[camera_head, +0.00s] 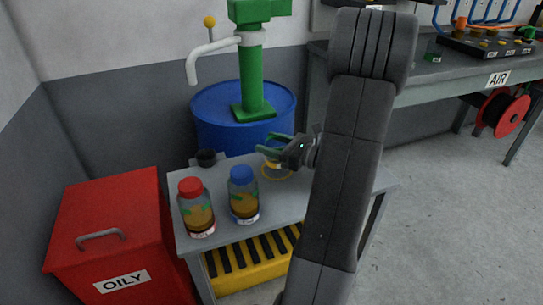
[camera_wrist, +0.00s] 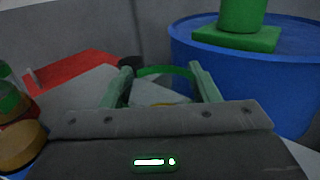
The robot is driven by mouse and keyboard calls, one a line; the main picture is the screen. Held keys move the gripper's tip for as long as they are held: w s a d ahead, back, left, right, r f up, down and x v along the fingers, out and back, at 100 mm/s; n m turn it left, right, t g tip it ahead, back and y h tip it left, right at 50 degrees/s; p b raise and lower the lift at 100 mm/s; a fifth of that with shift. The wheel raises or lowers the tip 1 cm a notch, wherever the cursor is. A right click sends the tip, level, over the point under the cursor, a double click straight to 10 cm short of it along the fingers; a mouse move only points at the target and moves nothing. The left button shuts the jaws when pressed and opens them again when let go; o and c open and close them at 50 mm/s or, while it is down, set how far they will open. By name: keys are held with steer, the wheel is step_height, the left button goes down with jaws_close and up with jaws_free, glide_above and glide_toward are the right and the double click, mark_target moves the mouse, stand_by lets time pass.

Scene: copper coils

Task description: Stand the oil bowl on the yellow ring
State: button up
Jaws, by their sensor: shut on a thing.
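My gripper (camera_head: 268,146) reaches in from the right over the grey table and is shut on the oil bowl. In the wrist view, the oil bowl (camera_wrist: 165,71) shows as a green rim between the two pale green fingers. In the head view the fingers hide most of the bowl. The yellow ring (camera_head: 277,178) lies on the table directly below the gripper, and a bit of it shows between the fingers in the wrist view (camera_wrist: 163,105). I cannot tell whether the bowl touches the ring or hangs just above it.
A red-capped jar (camera_head: 196,209) and a blue-capped jar (camera_head: 243,197) stand left of the ring on the grey table (camera_head: 184,180). A small black cup (camera_head: 206,158) is at the back left. A blue drum (camera_head: 212,130) stands behind, a red bin (camera_head: 108,215) to the left.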

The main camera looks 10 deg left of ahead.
steer(key=shift+f+b, duration=0.35)
steer(key=shift+f, duration=0.95)
steer(key=shift+f, duration=0.15)
steer(key=o, duration=1)
steer(key=shift+o, duration=0.2)
steer(key=shift+d+r, duration=0.2)
steer(key=shift+d, duration=0.05)
steer(key=p+v, duration=0.3)
steer(key=v, duration=0.7)
steer(key=shift+s, duration=0.1)
steer(key=shift+s+d, duration=0.2)
steer(key=shift+d, duration=0.5)
